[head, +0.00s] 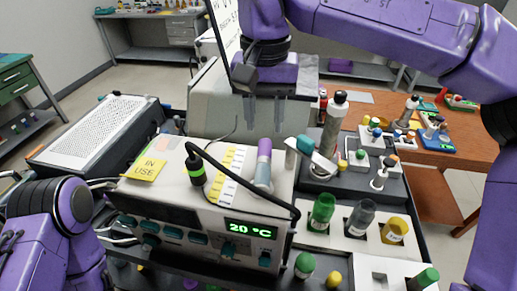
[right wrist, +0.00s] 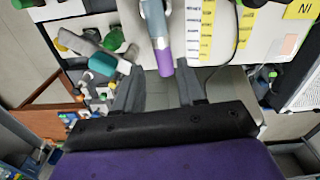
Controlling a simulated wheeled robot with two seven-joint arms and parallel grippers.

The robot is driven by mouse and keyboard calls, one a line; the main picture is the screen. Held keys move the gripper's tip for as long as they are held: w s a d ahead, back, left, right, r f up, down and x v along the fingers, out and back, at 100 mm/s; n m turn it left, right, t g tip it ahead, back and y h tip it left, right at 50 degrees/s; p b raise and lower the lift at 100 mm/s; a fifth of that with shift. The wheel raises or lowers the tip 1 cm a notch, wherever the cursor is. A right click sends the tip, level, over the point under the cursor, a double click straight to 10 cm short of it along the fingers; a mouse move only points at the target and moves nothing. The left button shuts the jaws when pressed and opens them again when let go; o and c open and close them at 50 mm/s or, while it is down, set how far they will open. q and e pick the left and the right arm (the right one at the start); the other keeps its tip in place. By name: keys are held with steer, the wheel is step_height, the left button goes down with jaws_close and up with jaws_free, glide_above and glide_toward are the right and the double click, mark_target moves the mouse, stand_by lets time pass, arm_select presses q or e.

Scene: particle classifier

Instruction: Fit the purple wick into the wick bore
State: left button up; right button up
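The purple wick (head: 264,150) has a purple upper end and a grey-blue body. In the head view it stands upright, slightly tilted, on the top of the white instrument (head: 170,195), beside a strip with yellow labels. It also shows in the right wrist view (right wrist: 164,58), its purple end toward the gap between the fingers. My right gripper (head: 266,118) points down above and behind it, open and empty; its spread fingers also show in the right wrist view (right wrist: 155,88). I cannot make out the wick bore; the wick's lower end is unclear. My left arm is at left, its gripper out of view.
A teal-capped grey piece (head: 311,150) is right of the wick. A black cable with a green-banded plug (head: 195,167) crosses the instrument.

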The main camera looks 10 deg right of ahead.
mark_target(264, 159)
step_height(264, 159, down, 10)
steer(key=shift+s+f, duration=0.1)
jaws_close()
stand_by(0.4)
